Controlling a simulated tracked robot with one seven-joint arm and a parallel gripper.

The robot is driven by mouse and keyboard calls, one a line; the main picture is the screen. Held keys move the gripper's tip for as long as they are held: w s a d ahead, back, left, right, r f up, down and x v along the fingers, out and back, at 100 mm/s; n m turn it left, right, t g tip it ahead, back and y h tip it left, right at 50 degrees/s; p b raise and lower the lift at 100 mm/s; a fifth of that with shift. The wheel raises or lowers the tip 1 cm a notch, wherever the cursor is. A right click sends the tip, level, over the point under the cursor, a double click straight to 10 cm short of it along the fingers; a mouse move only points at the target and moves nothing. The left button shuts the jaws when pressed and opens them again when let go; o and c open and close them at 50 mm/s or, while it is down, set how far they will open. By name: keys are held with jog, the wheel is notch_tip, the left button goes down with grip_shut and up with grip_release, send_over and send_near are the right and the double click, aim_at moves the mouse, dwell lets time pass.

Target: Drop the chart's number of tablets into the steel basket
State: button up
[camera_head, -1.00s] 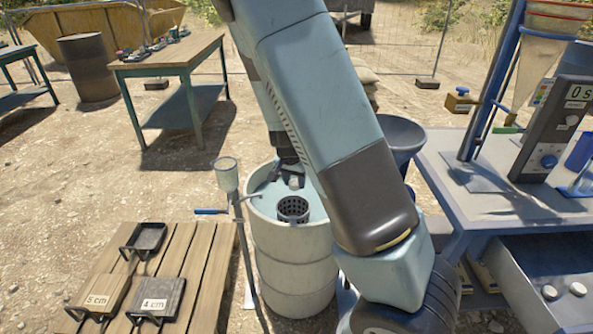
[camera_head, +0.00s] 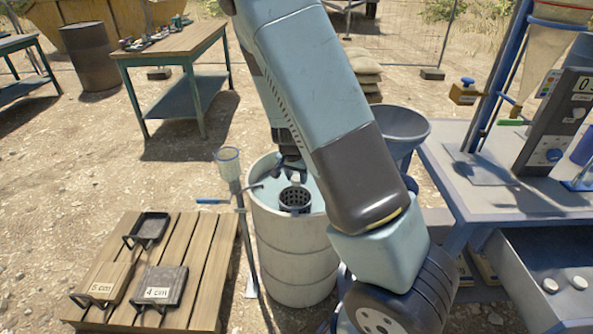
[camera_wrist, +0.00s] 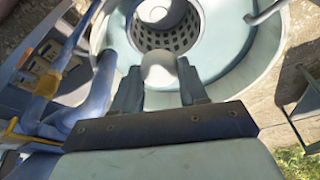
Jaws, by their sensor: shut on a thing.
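The steel basket (camera_head: 295,199) is a dark perforated cup at the top of the pale drum (camera_head: 290,250). In the wrist view the basket (camera_wrist: 168,43) lies just beyond my fingertips, with a pale shape inside that I cannot make out. My gripper (camera_wrist: 160,75) is shut on a round white tablet (camera_wrist: 159,68), held near the basket's near rim. In the head view my gripper (camera_head: 291,165) is over the drum, partly hidden by my arm. Two white tablets (camera_head: 550,285) (camera_head: 579,283) lie in the grey tray (camera_head: 530,255) at right. No chart can be read.
A blue-grey bench (camera_head: 500,195) with a funnel stand and a display panel (camera_head: 555,130) stands at right. A grey hopper (camera_head: 400,130) is behind my arm. A small cup on a post (camera_head: 229,165) stands left of the drum. A pallet (camera_head: 170,265) with labelled plates lies at left.

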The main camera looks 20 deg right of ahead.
jog(key=shift+f, duration=1.5)
jog(key=o, duration=1.1)
jog(key=shift+r, duration=0.1)
jog(key=shift+v, duration=6.75)
jog(key=shift+s, duration=0.1)
